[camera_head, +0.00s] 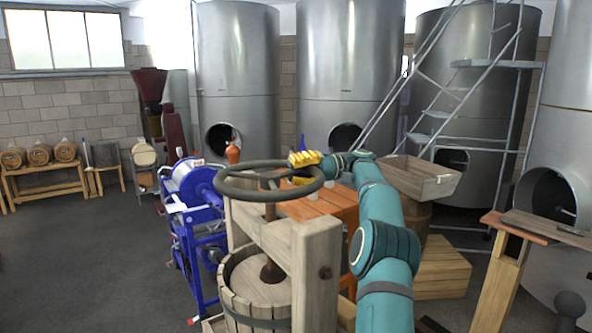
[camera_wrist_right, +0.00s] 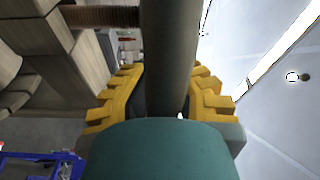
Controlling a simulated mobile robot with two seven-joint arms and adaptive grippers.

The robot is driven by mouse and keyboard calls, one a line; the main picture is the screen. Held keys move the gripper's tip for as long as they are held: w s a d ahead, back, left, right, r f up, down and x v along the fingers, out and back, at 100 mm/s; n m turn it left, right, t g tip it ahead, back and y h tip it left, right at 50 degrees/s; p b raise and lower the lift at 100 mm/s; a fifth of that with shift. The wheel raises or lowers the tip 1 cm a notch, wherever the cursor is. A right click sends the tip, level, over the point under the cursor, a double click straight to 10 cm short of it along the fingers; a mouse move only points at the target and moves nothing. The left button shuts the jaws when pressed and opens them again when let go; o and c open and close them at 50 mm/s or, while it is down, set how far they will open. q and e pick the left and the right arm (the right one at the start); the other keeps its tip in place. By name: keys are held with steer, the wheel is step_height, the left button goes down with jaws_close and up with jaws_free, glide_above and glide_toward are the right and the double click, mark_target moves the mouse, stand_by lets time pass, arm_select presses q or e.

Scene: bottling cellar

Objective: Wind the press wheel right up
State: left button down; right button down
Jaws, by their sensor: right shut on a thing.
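The press wheel (camera_head: 228,192) is a dark grey ring lying level on top of the wooden press. Its screw (camera_head: 271,210) runs down through the wooden beam to the round board (camera_head: 258,283) inside the slatted basket (camera_head: 238,310). My right gripper (camera_head: 305,160), with yellow fingers, is at the far right part of the wheel rim. In the right wrist view the yellow fingers (camera_wrist_right: 165,95) stand on both sides of the rim (camera_wrist_right: 168,60), shut on it. The threaded screw (camera_wrist_right: 105,16) also shows there. My left gripper is not in view.
The wooden press frame (camera_head: 316,265) stands just below the wheel. A blue machine (camera_head: 195,220) is close on the left. A wooden crate (camera_head: 420,178) and a wooden bench (camera_head: 505,265) are on the right. Steel tanks (camera_head: 350,60) stand behind. Open floor (camera_head: 80,265) lies at left.

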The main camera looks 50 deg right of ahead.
steer(key=shift+f, duration=0.2)
steer(key=c, duration=1.3)
jaws_free()
steer(key=o, duration=0.3)
steer(key=shift+w+a+r, duration=0.1)
steer(key=shift+w, duration=0.05)
